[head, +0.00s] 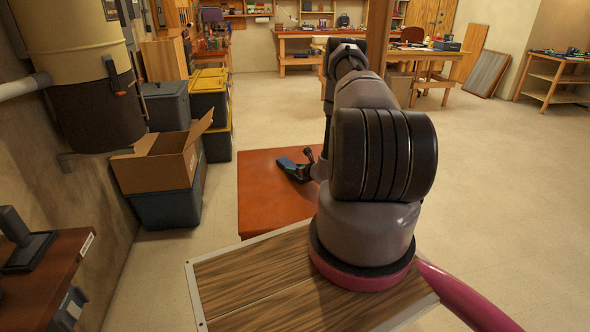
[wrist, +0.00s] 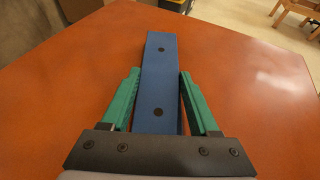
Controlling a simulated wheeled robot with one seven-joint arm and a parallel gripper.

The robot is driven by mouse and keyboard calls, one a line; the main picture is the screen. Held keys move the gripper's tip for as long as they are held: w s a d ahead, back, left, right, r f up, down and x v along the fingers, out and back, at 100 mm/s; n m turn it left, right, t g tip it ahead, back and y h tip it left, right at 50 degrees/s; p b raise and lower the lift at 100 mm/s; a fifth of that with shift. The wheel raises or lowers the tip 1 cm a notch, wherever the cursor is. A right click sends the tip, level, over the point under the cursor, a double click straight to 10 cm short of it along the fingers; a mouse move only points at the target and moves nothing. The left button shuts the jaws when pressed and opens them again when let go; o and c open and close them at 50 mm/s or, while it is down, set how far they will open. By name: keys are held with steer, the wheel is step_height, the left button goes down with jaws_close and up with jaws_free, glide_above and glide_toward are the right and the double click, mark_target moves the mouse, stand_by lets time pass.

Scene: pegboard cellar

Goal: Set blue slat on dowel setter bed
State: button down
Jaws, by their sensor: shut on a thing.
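The blue slat (wrist: 159,75) is a long flat bar with dark round spots along its top. It lies between the green fingers of my gripper (wrist: 158,92), which is shut on it, and points away from the wrist. In the head view the slat (head: 286,163) shows small over the orange-red table top, with my gripper (head: 300,172) at its near end, partly hidden by my arm. I cannot tell whether the slat touches the table. A dark device with an upright post (head: 27,250) stands at the far left; I cannot tell whether it is the dowel setter.
The orange-red table (head: 262,200) is otherwise bare where visible. An open cardboard box (head: 155,168) on a grey bin and black-yellow bins (head: 208,100) stand left of it. A brown bench (head: 45,275) runs along the left wall. Open floor (head: 490,190) lies to the right.

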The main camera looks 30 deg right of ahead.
steer(key=shift+f, duration=0.1)
steer(key=shift+c, duration=0.7)
jaws_free()
